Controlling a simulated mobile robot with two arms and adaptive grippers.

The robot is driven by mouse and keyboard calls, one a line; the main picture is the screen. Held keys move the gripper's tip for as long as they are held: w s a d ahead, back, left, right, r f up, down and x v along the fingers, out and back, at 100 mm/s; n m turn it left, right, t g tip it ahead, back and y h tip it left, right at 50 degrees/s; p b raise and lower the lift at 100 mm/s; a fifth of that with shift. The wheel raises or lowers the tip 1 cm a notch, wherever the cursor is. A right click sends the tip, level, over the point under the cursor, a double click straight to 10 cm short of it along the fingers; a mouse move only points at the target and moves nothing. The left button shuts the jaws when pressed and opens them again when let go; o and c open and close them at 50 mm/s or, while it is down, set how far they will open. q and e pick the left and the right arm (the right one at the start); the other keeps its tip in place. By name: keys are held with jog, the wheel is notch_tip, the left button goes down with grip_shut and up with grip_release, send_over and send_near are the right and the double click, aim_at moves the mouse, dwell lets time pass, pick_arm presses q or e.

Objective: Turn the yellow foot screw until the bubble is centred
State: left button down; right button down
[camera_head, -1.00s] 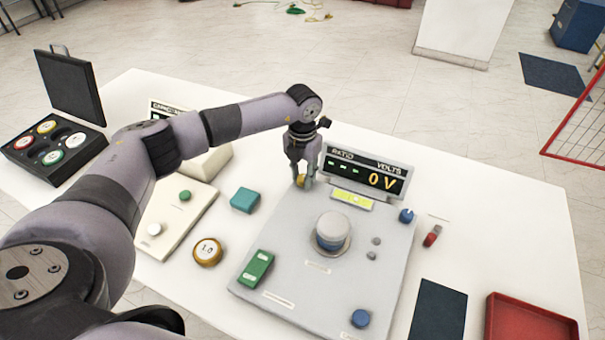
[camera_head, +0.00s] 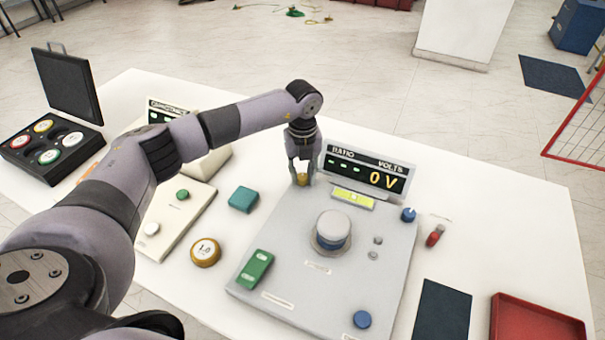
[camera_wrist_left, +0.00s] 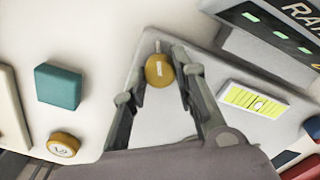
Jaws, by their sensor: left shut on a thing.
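The yellow foot screw (camera_head: 302,179) is at the back left corner of the grey instrument plate (camera_head: 290,255). My left gripper (camera_head: 301,177) points down and is shut on it. In the left wrist view the screw (camera_wrist_left: 159,70), with a pale mark on its top, sits between the two fingertips. The yellow-green level vial (camera_head: 352,197) lies on the plate below the display. In the left wrist view the vial (camera_wrist_left: 254,99) shows a small pale bubble (camera_wrist_left: 258,103) near its middle; its exact offset is too small to tell. My right gripper is not in view.
The display (camera_head: 366,172) reads 0 V and stands close right of my gripper. A large round knob (camera_head: 334,229) and blue knobs (camera_head: 362,319) are on the plate. A teal block (camera_head: 243,199), a 1.0 weight (camera_head: 205,252) and a red tray (camera_head: 540,322) are on the white table.

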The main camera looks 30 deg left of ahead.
aim_at(303, 176)
pick_arm(q)
jog(key=shift+n, duration=0.8)
jog(key=shift+r, duration=0.1)
jog(key=c, duration=1.3)
grip_release()
notch_tip(303, 176, up, 12)
